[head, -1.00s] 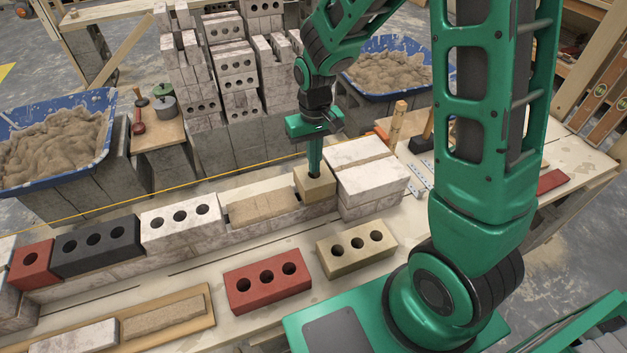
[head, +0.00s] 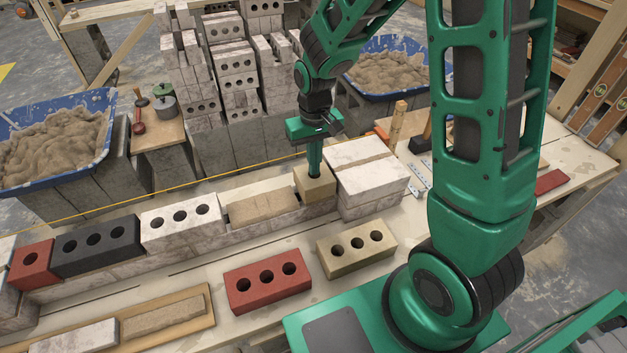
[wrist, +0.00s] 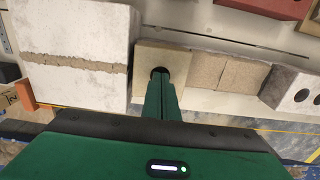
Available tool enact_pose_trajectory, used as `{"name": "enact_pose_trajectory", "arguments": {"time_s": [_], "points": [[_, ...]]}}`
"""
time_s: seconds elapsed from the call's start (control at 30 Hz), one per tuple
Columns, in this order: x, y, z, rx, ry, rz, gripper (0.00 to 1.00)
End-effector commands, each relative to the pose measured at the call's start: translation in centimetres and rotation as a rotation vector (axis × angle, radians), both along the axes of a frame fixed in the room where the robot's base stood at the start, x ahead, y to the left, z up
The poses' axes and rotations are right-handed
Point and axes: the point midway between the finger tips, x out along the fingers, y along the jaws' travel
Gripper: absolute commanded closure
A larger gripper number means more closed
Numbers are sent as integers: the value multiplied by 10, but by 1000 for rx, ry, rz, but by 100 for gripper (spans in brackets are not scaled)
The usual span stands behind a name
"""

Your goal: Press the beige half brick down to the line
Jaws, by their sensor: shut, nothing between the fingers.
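The beige half brick (head: 318,190) sits in the wall course between a bed of mortar on its left and the pale block stack on its right. It has one dark hole in its top. My gripper (head: 314,174) points straight down with its fingers shut and empty, the tips at the half brick's top by the hole. In the wrist view the half brick (wrist: 178,58) shows beyond the shut fingers (wrist: 160,74), which cover part of the hole. I cannot tell whether the tips press on it. The yellow line (head: 101,207) runs along the wall's far side.
The pale block stack (head: 373,182) stands close on the right. A mortar bed (head: 262,208) and a white three-hole brick (head: 181,228) lie left along the wall. A red brick (head: 267,290) and a beige three-hole brick (head: 356,247) lie in front. Mortar tubs (head: 52,140) stand behind.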

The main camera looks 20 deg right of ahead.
Motion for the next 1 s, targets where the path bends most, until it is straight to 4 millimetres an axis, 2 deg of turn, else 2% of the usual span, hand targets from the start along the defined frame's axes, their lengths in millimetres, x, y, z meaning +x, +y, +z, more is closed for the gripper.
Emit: {"name": "enact_pose_trajectory", "arguments": {"time_s": [1.0], "points": [[-2, 0, -7, 0, 3, 0, 100]]}}
